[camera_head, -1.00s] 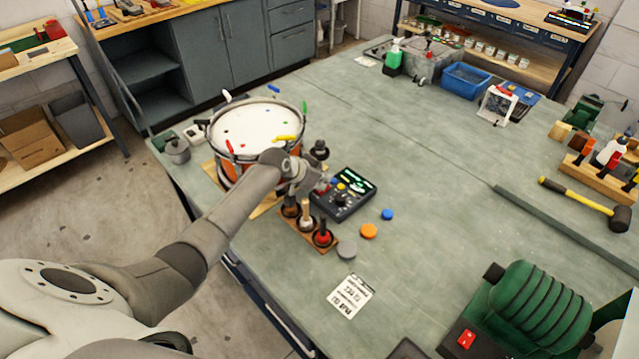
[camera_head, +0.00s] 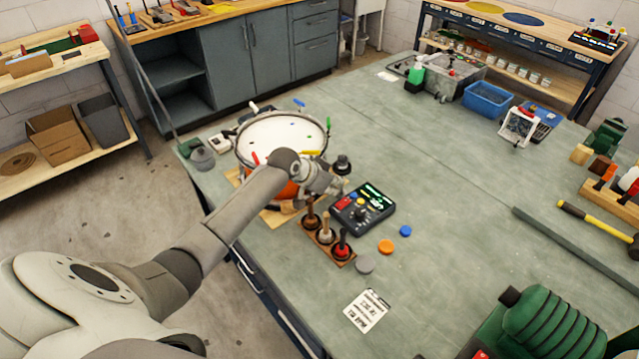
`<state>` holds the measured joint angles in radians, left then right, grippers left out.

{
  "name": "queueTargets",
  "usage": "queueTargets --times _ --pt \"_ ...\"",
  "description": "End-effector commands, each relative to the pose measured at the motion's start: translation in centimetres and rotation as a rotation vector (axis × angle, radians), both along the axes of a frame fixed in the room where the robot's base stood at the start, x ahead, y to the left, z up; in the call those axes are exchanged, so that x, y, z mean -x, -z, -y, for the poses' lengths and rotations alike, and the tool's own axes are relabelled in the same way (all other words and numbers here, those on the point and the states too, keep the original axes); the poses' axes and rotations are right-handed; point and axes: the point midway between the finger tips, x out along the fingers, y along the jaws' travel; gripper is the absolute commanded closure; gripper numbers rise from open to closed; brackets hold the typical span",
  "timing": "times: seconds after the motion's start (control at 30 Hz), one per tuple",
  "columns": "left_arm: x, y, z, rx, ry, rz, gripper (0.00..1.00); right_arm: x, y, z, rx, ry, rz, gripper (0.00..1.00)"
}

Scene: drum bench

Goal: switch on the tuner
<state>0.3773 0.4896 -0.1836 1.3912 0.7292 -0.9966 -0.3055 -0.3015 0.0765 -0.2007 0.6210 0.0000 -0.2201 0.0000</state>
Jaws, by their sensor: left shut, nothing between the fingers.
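The tuner (camera_head: 362,209) is a black box on the green bench, in front of and to the right of the drum. Its display shows bright green marks, and its panel has a red patch at the left, a blue button and a yellow-topped knob. My left gripper (camera_head: 332,188) is shut and empty, just behind and left of the tuner. It appears apart from the panel, but the small gap is hard to judge. My left forearm hides part of the drum (camera_head: 282,130). My right gripper is not in view.
A wooden rack (camera_head: 335,252) with several upright handled tools stands close in front of the tuner. Blue (camera_head: 405,230), orange (camera_head: 386,246) and grey (camera_head: 365,264) discs lie to its right. A printed card (camera_head: 366,310) lies nearer. The bench centre is clear.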

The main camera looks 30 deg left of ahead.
Motion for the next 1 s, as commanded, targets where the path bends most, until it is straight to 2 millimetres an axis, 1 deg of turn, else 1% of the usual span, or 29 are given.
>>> queueTargets --times 0.03,0.2,0.4,0.6,1.0 --pt "0.7 -0.2 -0.2 -0.003 0.003 -0.001 1.00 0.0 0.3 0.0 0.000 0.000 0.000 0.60" --pt "2.4 -1.8 -0.8 -0.003 0.002 0.001 1.00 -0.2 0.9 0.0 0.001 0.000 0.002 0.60" --pt "4.0 -3.1 -1.4 -0.001 0.001 -0.002 1.00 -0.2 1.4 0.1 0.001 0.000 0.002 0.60" --pt "4.5 -3.6 -1.5 0.000 0.001 -0.001 1.00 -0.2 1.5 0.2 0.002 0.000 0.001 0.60" --pt "4.5 -3.7 -1.5 0.000 0.001 -0.001 1.00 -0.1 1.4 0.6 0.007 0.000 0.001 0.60"
